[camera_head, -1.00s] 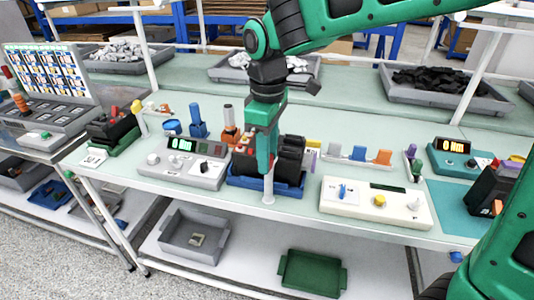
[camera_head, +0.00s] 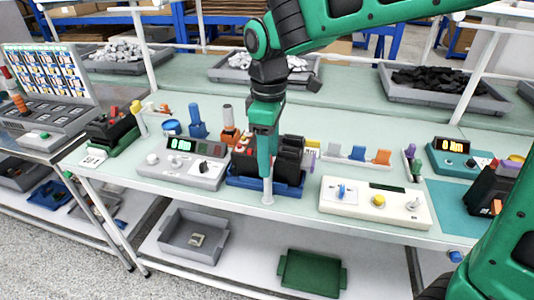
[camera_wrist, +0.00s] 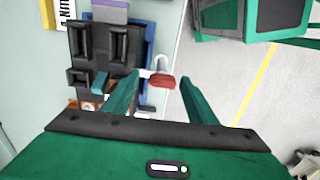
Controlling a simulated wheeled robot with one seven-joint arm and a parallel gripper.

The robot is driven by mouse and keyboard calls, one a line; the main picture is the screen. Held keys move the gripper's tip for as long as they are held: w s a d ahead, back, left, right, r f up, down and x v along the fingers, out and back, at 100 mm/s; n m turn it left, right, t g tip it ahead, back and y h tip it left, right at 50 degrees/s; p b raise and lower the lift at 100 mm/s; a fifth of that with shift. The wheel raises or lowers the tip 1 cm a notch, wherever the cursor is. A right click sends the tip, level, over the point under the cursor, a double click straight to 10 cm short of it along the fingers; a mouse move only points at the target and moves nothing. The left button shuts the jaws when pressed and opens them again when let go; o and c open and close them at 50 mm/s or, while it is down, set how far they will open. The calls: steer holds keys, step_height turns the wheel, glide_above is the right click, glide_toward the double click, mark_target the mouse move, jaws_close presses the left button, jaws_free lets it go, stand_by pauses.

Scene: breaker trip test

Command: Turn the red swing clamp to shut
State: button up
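The swing clamp's red handle (camera_wrist: 162,82) shows in the wrist view at the right edge of a blue fixture (camera_wrist: 148,60), on a pale metal arm. The fixture holds black breaker blocks (camera_wrist: 108,50). My gripper (camera_wrist: 158,79) is open, with one green finger on each side of the red handle. I see a gap at the right finger; whether the left finger touches cannot be told. In the head view my gripper (camera_head: 266,172) points down at the front of the blue fixture (camera_head: 290,190) and hides the red handle.
A grey meter box (camera_head: 185,163) stands left of the fixture and a cream control box (camera_head: 375,203) right of it. Blue, white and orange pieces (camera_head: 357,153) stand behind. The bench's front edge is close to the fixture.

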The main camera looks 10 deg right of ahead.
steer(key=shift+a+r, duration=0.1)
step_height(320, 180, up, 10)
steer(key=shift+r, duration=0.25)
stand_by(0.4)
steer(key=s+d+f+m, duration=0.2)
steer(key=d+m, duration=0.2)
steer(key=d, duration=0.4)
steer(key=s+d+f+m, duration=0.2)
steer(key=d+m, duration=0.1)
steer(key=d, duration=0.5)
steer(key=s+d+f+m, duration=0.2)
steer(key=d+f+m, duration=0.15)
steer(key=d, duration=0.55)
steer(key=s+d+f+m, duration=0.3)
steer(key=s+d+m, duration=0.2)
steer(key=s, duration=0.2)
steer(key=s+d+f+m, duration=0.4)
steer(key=s+d+m, duration=0.1)
steer(key=s, duration=0.3)
steer(key=shift+d+f, duration=0.2)
